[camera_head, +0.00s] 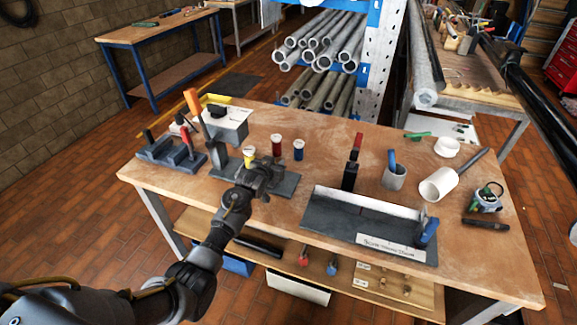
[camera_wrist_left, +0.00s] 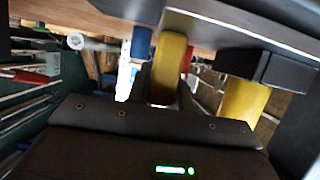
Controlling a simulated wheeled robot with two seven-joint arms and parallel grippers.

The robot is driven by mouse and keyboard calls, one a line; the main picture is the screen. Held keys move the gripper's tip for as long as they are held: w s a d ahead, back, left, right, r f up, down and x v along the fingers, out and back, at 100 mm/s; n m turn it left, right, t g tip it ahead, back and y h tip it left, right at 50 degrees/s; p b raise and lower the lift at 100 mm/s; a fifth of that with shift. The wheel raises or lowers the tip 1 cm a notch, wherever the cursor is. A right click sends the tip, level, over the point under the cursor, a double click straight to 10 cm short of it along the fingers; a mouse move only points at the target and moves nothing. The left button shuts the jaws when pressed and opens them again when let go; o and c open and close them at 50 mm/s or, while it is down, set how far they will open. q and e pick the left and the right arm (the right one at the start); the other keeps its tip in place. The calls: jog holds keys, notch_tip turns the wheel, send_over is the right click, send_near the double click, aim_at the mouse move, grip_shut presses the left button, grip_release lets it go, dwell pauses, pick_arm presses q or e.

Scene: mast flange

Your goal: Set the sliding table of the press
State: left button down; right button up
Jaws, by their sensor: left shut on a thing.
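The press with an orange lever (camera_head: 193,102) stands at the left of the workbench. A dark flat plate (camera_head: 285,184) extends right from its foot; I cannot tell whether this is the sliding table. My left gripper (camera_head: 256,172) is low over this plate, shut on what looks like a yellow post (camera_head: 249,155), its pale top showing just beyond the jaws. In the left wrist view, a yellow upright piece (camera_wrist_left: 171,65) stands at mid-frame and a second yellow piece (camera_wrist_left: 240,102) to its right. The exact contact is hidden. My right gripper is out of view.
A red post (camera_head: 277,145) and a blue post (camera_head: 298,150) stand close beyond the gripper. A grey block with several levers (camera_head: 172,153) is at the left.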

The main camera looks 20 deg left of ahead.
pick_arm(q)
jog(key=a, duration=0.5)
jog(key=shift+w, duration=0.15)
jog(key=c, duration=1.2)
grip_release()
jog(key=shift+a, duration=0.15)
jog(key=shift+c, duration=0.2)
jog(key=v, duration=1)
jog(key=shift+s+r+b, duration=0.15)
jog(key=shift+s+b, duration=0.2)
jog(key=shift+s, duration=0.05)
